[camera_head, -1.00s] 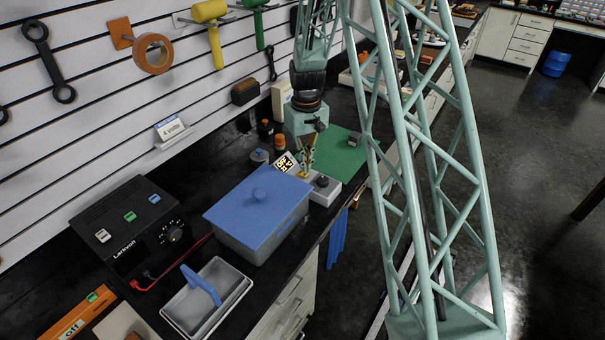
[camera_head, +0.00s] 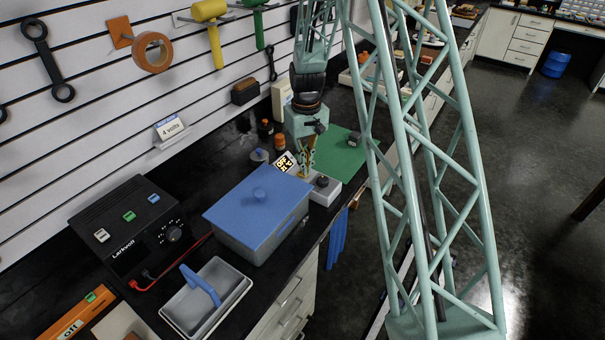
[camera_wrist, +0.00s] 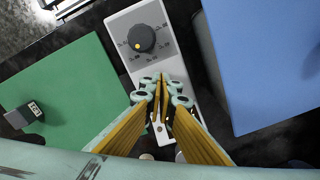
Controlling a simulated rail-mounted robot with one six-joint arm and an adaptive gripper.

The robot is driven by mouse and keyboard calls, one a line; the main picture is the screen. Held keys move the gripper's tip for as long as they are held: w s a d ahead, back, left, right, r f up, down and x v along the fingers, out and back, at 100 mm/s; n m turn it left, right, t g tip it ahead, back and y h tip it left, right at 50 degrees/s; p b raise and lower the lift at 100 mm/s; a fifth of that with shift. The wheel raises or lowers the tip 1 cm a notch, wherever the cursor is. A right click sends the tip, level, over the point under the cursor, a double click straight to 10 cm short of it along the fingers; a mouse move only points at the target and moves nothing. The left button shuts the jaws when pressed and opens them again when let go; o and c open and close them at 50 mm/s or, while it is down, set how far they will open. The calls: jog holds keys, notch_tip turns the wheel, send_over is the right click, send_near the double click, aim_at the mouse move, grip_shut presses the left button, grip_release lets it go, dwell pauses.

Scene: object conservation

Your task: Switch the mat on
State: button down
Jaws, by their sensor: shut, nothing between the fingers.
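The green mat (camera_head: 341,152) lies flat on the black bench behind my gripper; it also shows at the left of the wrist view (camera_wrist: 65,95). A light grey control box (camera_head: 325,193) stands in front of the mat, with a black round knob (camera_wrist: 142,38) bearing a yellow dot and a marked scale around it. My gripper (camera_wrist: 162,120) is shut and empty, pointing down with its yellow fingertips over the end of the box away from the knob. A small pale part with dark dots (camera_wrist: 160,131) shows beside the tips. I cannot tell whether the tips touch it.
A blue-lidded box (camera_head: 258,205) stands close to the control box. A small dark block (camera_head: 354,139) sits on the mat. A black-and-white sign (camera_head: 285,163) and small jars (camera_head: 279,142) are nearby. A grey tray (camera_head: 205,298) and power supply (camera_head: 130,230) are nearer.

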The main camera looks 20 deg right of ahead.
jog(key=shift+f+b, duration=0.4)
jog(key=shift+f, duration=0.25)
dwell(0.8)
jog(key=shift+r, duration=0.1)
jog(key=shift+r+p, duration=1.45)
jog(key=shift+r, duration=2)
